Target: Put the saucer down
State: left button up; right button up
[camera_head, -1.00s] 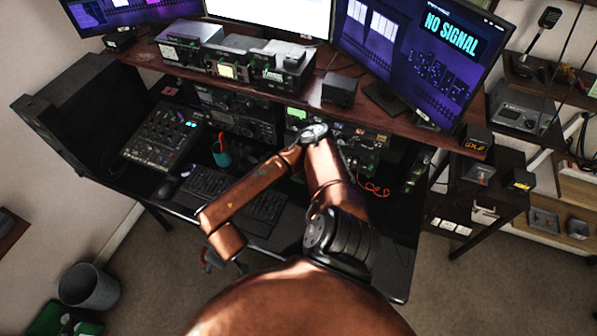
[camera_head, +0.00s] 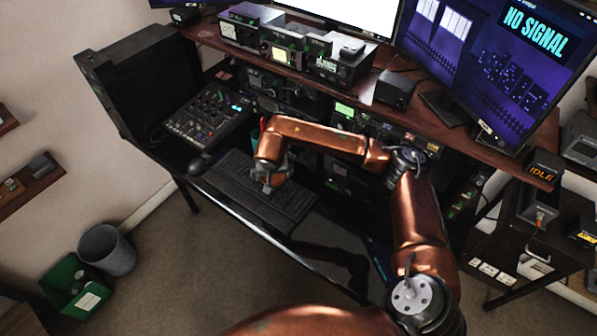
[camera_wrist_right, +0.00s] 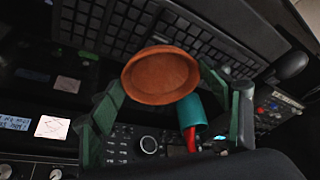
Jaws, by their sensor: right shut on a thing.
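The saucer (camera_wrist_right: 160,75) is a small round terracotta dish. In the right wrist view it sits between the fingertips of my right gripper (camera_wrist_right: 162,88), which is shut on it, and the keyboard lies beyond it. The saucer is not clear in the head view. My left gripper is not in view.
A teal cup (camera_wrist_right: 194,112) with a red item is close to the gripper. A mixer panel (camera_head: 208,115) is at left and radio gear stands behind, under a shelf (camera_head: 345,92). The desk's front strip (camera_head: 335,240) looks clear. A grey bin (camera_head: 107,248) stands on the floor.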

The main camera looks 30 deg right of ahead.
jog(key=shift+o, duration=0.2)
jog(key=w+d+r+m+b, duration=0.1)
jog(key=w+r+m+b, duration=0.1)
jog(key=w, duration=0.6)
jog(key=shift+w+d+r+h+b, duration=0.3)
jog(key=shift+r+b, duration=0.15)
jog(key=shift+b, duration=0.3)
jog(key=b, duration=0.2)
send_over(300, 165)
jog(key=a, duration=0.2)
jog(key=f, duration=0.5)
jog(key=s+f, duration=0.1)
jog(key=f, duration=0.1)
jog(key=shift+f, duration=0.4)
jog(key=shift+d+f, duration=0.5)
jog(key=shift+f, duration=0.1)
notch_tip(300, 165, down, 4)
jog(key=shift+s+d+r+b, duration=0.15)
jog(key=shift+r+b, duration=0.1)
jog(key=shift+b, duration=0.45)
jog(key=shift+c, duration=0.7)
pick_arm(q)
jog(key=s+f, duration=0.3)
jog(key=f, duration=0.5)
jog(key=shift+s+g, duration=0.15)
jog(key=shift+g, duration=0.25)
pick_arm(e)
jog(key=shift+c, duration=0.2)
